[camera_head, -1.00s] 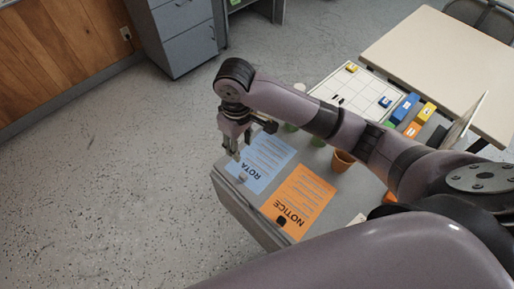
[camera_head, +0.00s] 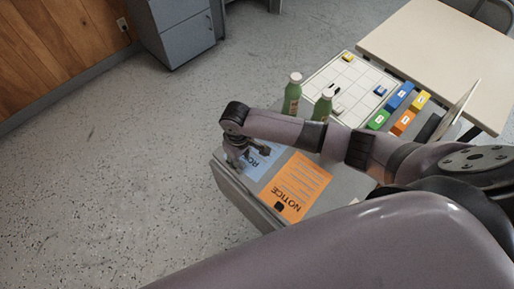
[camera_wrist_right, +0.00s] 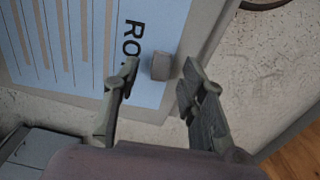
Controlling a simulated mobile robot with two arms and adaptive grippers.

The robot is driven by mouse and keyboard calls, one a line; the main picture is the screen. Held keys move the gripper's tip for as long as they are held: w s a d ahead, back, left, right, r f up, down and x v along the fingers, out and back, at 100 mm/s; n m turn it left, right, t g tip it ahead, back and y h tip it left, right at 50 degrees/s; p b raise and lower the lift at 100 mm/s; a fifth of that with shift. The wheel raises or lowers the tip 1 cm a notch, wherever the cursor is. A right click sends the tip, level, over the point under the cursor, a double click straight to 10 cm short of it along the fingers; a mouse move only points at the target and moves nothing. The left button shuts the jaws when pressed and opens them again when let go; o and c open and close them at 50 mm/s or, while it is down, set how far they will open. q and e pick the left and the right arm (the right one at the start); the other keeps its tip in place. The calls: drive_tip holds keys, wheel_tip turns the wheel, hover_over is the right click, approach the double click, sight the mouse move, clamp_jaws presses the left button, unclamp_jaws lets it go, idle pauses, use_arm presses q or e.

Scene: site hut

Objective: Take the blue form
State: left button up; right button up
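The blue form (camera_head: 265,160) is a light blue sheet headed "ROTA", lying at the near left corner of the grey surface. My right arm hides part of it in the head view. It also shows in the right wrist view (camera_wrist_right: 85,60), where the last letters of its heading are cut off by a finger. A small grey block (camera_wrist_right: 162,67) sits at the form's edge beside the heading. My right gripper (camera_wrist_right: 160,78) is open, its fingertips either side of the block with a gap on each side. In the head view it (camera_head: 244,162) is low over the form.
An orange "NOTICE" sheet (camera_head: 297,183) lies beside the form, with a black block (camera_head: 279,206) on it. Two green bottles (camera_head: 292,96) (camera_head: 322,106) stand behind my arm. A white gridded board (camera_head: 348,85) and colored boxes (camera_head: 403,120) lie farther back. The floor at left is clear.

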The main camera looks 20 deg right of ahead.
drive_tip(key=shift+f, duration=0.65)
drive_tip(key=shift+c, duration=0.5)
clamp_jaws()
